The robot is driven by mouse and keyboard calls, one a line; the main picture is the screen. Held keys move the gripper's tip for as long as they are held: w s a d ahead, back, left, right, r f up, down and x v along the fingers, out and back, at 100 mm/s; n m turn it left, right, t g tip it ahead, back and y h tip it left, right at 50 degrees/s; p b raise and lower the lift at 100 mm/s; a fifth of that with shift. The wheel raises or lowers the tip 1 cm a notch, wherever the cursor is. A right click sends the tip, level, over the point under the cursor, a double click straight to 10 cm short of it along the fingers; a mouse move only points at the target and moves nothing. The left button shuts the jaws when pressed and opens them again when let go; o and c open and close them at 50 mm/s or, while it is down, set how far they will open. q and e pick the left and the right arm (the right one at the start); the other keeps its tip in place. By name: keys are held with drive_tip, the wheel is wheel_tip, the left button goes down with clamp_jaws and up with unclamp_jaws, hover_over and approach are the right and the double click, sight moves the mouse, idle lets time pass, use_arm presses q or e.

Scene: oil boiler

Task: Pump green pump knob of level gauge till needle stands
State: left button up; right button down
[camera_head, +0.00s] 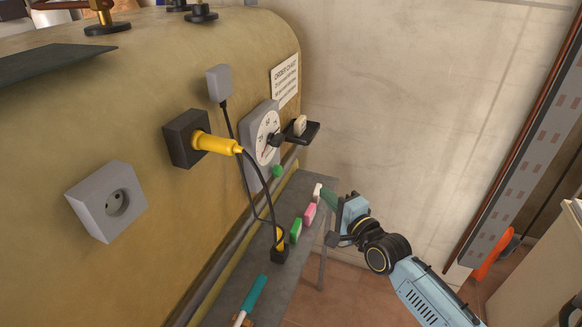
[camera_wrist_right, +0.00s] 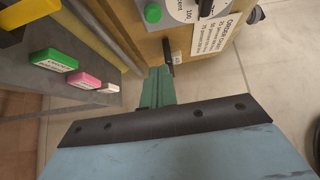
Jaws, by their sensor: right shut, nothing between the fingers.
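The level gauge (camera_head: 265,133) is a grey plate with a round white dial on the end of the tan tank. Its green pump knob (camera_head: 277,171) sits below the dial, and it also shows at the top of the right wrist view (camera_wrist_right: 153,13). A black knob covers part of the dial, and the needle's position is too small to read. My right gripper (camera_head: 325,195) is shut and empty, with green fingers, lower right of the pump knob and apart from it. The fingers also show in the right wrist view (camera_wrist_right: 159,78). My left gripper is not in view.
A grey shelf (camera_head: 230,293) below the gauge carries a green block (camera_head: 296,229), a pink block (camera_head: 309,214) and a white block (camera_head: 317,191) close to my right gripper. A yellow plug (camera_head: 215,144) with a hanging black cable is left of the gauge. A wall stands behind.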

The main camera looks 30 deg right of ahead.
sight(277, 171)
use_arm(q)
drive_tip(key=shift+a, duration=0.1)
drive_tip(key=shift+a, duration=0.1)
use_arm(e)
drive_tip(key=shift+w, duration=0.1)
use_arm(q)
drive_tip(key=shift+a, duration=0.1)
use_arm(e)
drive_tip(key=w+a, duration=0.3)
drive_tip(key=w, duration=0.9)
drive_tip(key=shift+w+a+f, duration=0.15)
drive_tip(key=shift+w+a, duration=0.1)
drive_tip(key=shift+a, duration=0.1)
